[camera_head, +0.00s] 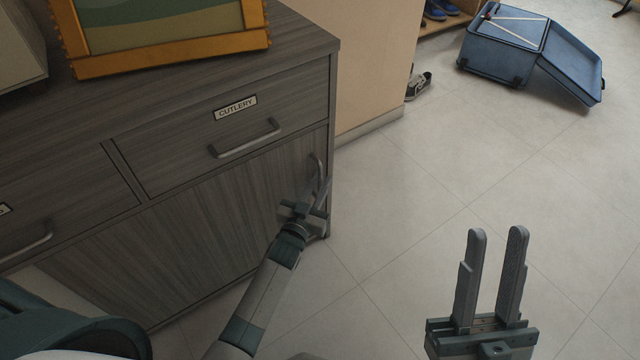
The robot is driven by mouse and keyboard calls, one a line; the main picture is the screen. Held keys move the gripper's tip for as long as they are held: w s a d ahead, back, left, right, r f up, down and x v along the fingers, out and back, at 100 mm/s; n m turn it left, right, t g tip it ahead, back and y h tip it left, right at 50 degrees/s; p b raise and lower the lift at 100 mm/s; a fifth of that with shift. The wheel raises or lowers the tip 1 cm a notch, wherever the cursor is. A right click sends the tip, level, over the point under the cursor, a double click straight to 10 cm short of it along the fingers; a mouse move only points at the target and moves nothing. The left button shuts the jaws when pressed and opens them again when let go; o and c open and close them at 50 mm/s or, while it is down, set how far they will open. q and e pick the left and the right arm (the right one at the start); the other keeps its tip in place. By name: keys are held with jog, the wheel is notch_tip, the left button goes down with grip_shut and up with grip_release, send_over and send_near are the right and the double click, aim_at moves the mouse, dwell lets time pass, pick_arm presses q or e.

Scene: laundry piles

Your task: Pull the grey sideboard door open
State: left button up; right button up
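The grey sideboard door (190,235) is a wood-grain panel below the drawers, and it looks closed, flush with the sideboard front. Its upright metal handle (316,163) is near the door's right edge. My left gripper (321,186) is at the lower part of this handle, its fingers overlapping it in the picture. The fingers are small and partly hidden, so I cannot tell whether they are shut on the handle. My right gripper (496,238) is open and empty above the floor, to the right of the sideboard, with its two fingers apart.
A drawer labelled CUTLERY (236,107) with a bar handle (245,139) is above the door. An orange-framed picture (170,55) stands on top. An open blue suitcase (505,55) and a shoe (418,84) are at the back. The tiled floor (410,220) in front is clear.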

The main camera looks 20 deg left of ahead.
pick_arm(q)
jog(key=shift+c, duration=0.4)
grip_shut()
